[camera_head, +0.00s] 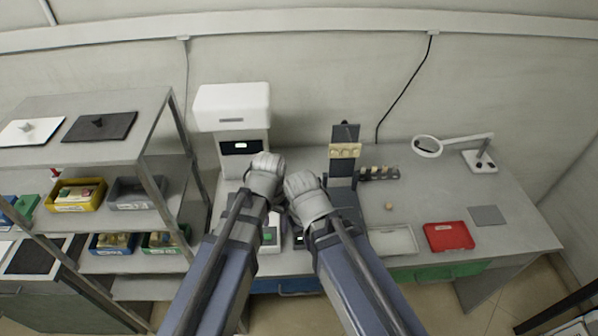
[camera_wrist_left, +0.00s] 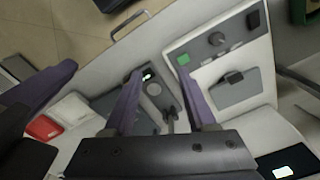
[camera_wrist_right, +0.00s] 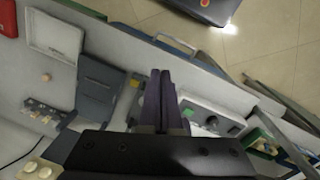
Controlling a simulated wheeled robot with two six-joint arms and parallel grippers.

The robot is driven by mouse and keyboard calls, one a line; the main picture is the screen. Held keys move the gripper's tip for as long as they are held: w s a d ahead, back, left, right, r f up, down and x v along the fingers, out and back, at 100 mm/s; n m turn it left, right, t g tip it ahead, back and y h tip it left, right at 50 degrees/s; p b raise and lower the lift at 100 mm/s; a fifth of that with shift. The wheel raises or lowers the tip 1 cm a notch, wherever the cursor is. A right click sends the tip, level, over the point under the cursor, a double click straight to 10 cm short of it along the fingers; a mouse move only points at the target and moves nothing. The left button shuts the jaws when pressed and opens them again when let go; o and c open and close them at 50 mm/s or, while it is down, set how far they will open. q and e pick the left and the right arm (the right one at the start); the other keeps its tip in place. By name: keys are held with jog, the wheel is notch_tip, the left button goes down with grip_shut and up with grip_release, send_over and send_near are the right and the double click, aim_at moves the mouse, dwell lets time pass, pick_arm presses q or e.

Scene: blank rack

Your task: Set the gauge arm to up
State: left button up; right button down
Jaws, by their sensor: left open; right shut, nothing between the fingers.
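A dark upright stand (camera_head: 343,168) carries a tan crossbar (camera_head: 345,151) with several round knobs. I cannot tell for sure which part is the gauge arm. My left gripper (camera_wrist_left: 163,78) is open and empty. My right gripper (camera_wrist_right: 161,76) is shut and empty, beside the grey device (camera_wrist_right: 97,88). In the head view my forearms and wrists hide the fingertips.
A white panel (camera_wrist_left: 228,62) with a green button, knob and black switch is close by my left gripper. A white machine (camera_head: 232,108) stands behind. A pale tray (camera_head: 392,240), red tray (camera_head: 448,236) and lamp magnifier (camera_head: 428,147) lie right. Shelves (camera_head: 85,165) stand left.

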pick_arm(q)
jog(key=s+a+n+y, duration=0.1)
jog(key=s+a, duration=0.2)
jog(key=s, duration=0.4)
notch_tip(320, 180, up, 6)
jog(key=p, duration=0.6)
jog(key=shift+s, duration=0.15)
pick_arm(e)
jog(key=w+r+m+t, duration=0.2)
jog(key=w+r, duration=0.2)
jog(key=w, duration=1)
jog(key=w+r+m+t+y, duration=0.1)
jog(key=w+r+t, duration=0.2)
jog(key=w, duration=1.1)
jog(key=shift+w+a+r+m, duration=0.25)
jog(key=shift+a+r+m, duration=0.15)
jog(key=shift+r, duration=0.05)
pick_arm(q)
jog(key=shift+f, duration=0.15)
pick_arm(e)
jog(key=shift+f, duration=0.1)
pick_arm(q)
notch_tip(320, 180, down, 9)
jog(key=b, duration=0.9)
pick_arm(e)
notch_tip(320, 180, down, 9)
jog(key=shift+w, duration=0.2)
